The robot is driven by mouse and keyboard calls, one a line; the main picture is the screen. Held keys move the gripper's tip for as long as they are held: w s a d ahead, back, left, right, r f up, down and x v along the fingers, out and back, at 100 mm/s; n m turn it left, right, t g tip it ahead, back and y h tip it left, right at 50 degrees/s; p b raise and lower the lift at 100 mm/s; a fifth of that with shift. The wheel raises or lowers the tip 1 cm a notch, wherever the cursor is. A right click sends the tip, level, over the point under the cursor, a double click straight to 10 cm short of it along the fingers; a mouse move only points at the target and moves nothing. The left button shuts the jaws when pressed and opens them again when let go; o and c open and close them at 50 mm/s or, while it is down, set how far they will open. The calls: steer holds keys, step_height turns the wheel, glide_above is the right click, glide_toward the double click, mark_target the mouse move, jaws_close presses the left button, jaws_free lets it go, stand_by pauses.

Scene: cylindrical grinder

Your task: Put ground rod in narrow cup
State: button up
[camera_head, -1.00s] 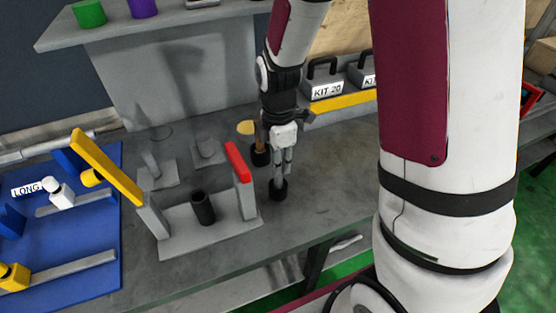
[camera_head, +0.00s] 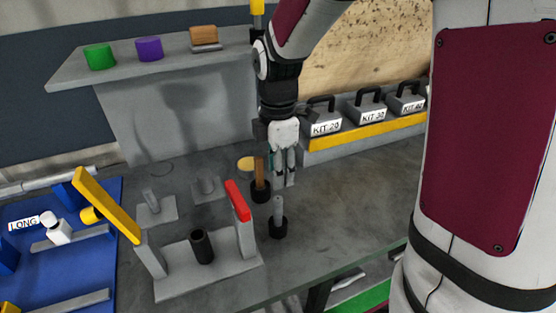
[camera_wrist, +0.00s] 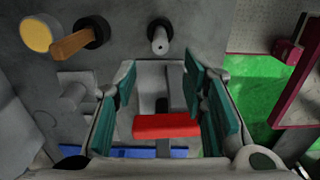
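The grey rod (camera_head: 278,208) stands upright in a small black cup (camera_head: 278,228) on the bench, right of the red-topped fixture. In the wrist view, the rod (camera_wrist: 159,44) and its black cup (camera_wrist: 160,25) are at the top centre, beyond my fingertips. My gripper (camera_head: 286,182) is above the rod and apart from it. Its fingers (camera_wrist: 160,85) are spread and nothing is held between them. Whether this cup is the narrow one, I cannot tell from the frames.
A brown-handled tool (camera_head: 259,172) stands in another black cup (camera_head: 261,190) just behind. A grey fixture (camera_head: 207,271) with a red bar (camera_head: 238,200), yellow bar (camera_head: 107,205) and black cylinder (camera_head: 202,246) is left. Kit boxes (camera_head: 367,112) stand behind. Bench right of the rod is clear.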

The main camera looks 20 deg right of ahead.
steer(key=s+r+m+t, duration=0.2)
steer(key=s+r+m, duration=0.4)
steer(key=s+m, duration=0.3)
steer(key=s+r+m+t, duration=0.2)
steer(key=s+r+m, duration=0.4)
steer(key=s+m, duration=0.3)
steer(key=shift+s+d+r+t, duration=0.2)
steer(key=shift+r+t, duration=0.05)
steer(key=shift+t, duration=0.15)
